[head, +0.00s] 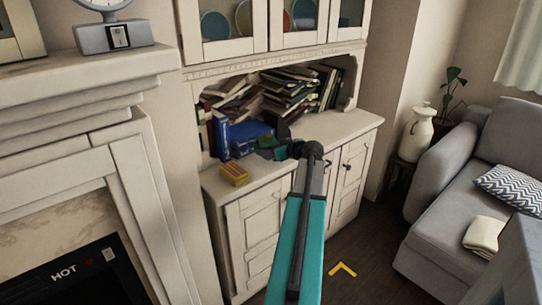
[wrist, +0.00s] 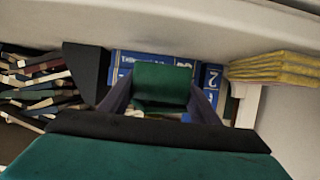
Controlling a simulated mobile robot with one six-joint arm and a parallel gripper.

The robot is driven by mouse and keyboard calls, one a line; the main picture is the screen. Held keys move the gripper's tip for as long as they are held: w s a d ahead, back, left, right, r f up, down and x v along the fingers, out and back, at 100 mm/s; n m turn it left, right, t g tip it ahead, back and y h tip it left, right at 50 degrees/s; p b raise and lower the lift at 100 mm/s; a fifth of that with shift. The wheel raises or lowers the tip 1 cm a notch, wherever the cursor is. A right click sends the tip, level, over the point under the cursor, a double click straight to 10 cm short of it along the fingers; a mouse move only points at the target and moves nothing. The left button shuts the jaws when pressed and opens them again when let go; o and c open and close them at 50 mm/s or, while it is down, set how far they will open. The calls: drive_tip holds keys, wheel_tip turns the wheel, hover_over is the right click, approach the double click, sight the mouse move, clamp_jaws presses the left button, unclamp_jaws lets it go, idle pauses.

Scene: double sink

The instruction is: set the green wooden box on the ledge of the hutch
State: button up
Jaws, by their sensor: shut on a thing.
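The green wooden box (wrist: 163,84) sits between the two dark fingers of my gripper (wrist: 160,98) in the wrist view. The fingers are shut on its sides. In the head view my gripper (head: 270,147) is over the left part of the ledge (head: 335,128) of the white hutch (head: 262,222), in front of blue books. The green box (head: 266,141) shows there only as a small dark green patch, partly hidden by the gripper. I cannot tell whether its underside touches the ledge.
Blue books (head: 243,133) lie and stand behind the gripper, with piled books (head: 290,92) further back. A yellow block-like object (head: 235,173) lies at the ledge's front left. The ledge's right part is clear. A mantel (head: 90,75) stands left, a grey sofa (head: 455,200) right.

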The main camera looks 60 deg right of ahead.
drive_tip(key=shift+f, duration=1.75)
drive_tip(key=shift+f, duration=0.15)
drive_tip(key=o, duration=1.2)
drive_tip(key=shift+c, duration=0.2)
drive_tip(key=v, duration=1.2)
drive_tip(key=shift+b, duration=0.35)
